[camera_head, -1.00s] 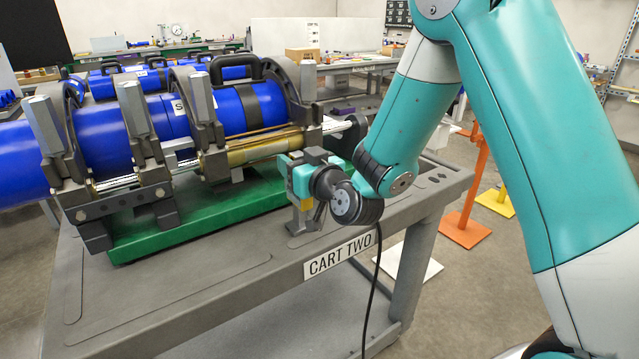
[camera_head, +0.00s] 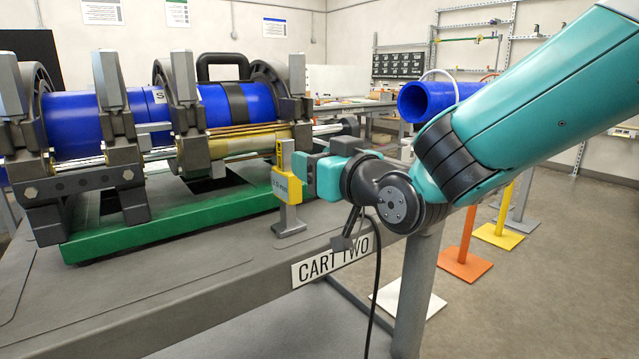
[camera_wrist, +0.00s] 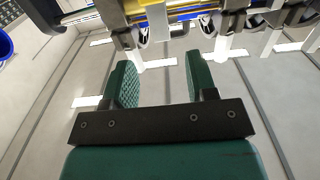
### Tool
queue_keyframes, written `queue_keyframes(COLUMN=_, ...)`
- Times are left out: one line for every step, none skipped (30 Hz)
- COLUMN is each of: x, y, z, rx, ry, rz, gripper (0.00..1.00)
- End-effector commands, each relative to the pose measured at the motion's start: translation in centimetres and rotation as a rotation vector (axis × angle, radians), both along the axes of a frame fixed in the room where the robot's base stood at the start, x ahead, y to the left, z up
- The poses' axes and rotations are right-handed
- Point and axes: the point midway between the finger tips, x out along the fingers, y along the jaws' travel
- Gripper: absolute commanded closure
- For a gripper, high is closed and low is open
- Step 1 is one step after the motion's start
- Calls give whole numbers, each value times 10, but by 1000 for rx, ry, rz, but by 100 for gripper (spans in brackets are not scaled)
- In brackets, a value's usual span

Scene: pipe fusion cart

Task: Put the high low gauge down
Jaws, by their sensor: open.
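The high low gauge (camera_head: 287,187), yellow with a grey face plate, stands upright on the cart top in the head view. It is beside the right end of the green base. My gripper (camera_head: 306,174) is just to the right of the gauge, with its jaws open. In the head view I cannot tell whether a finger touches the gauge. In the wrist view both green fingers (camera_wrist: 161,80) are apart, and no gauge is clearly seen between them.
The fusion machine's clamps hold a blue pipe (camera_head: 75,125) on the green base (camera_head: 165,232) behind the gauge. The cart (camera_head: 150,310) has bare grey top in front. A black cable hangs by the cart's edge. A blue pipe (camera_head: 430,100) rests on stands at the right.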

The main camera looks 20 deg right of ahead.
Motion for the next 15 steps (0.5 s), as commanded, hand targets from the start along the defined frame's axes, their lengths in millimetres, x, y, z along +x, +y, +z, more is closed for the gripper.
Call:
queue_keyframes(x=-1, y=0, z=-2, rx=0, ry=-1, rz=-1, gripper=48)
queue_keyframes(x=-2, y=-1, z=-2, rx=1, ry=-1, rz=-1, gripper=48)
queue_keyframes(x=-2, y=-1, z=-1, rx=1, ry=-1, rz=-2, gripper=48)
queue_keyframes(x=-3, y=-1, z=0, rx=1, ry=-1, rz=-2, gripper=48)
queue_keyframes(x=-3, y=-1, z=0, rx=1, ry=-1, rz=-2, gripper=48)
queue_keyframes(x=-3, y=-1, z=0, rx=2, ry=1, rz=-2, gripper=48)
queue_keyframes(x=-3, y=0, z=0, rx=2, ry=5, rz=0, gripper=48)
queue_keyframes(x=-4, y=1, z=-2, rx=2, ry=17, rz=3, gripper=48)
queue_keyframes(x=-5, y=3, z=-5, rx=3, ry=39, rz=12, gripper=48)
queue_keyframes(x=-6, y=6, z=-9, rx=5, ry=67, rz=22, gripper=48)
queue_keyframes(x=-9, y=10, z=-14, rx=6, ry=104, rz=36, gripper=48)
queue_keyframes(x=-13, y=16, z=-23, rx=5, ry=167, rz=60, gripper=48)
queue_keyframes(x=-18, y=22, z=-30, rx=4, ry=225, rz=83, gripper=48)
queue_keyframes(x=-25, y=29, z=-39, rx=1, ry=289, rz=109, gripper=48)
queue_keyframes(x=-36, y=38, z=-51, rx=-6, ry=385, rz=148, gripper=48)
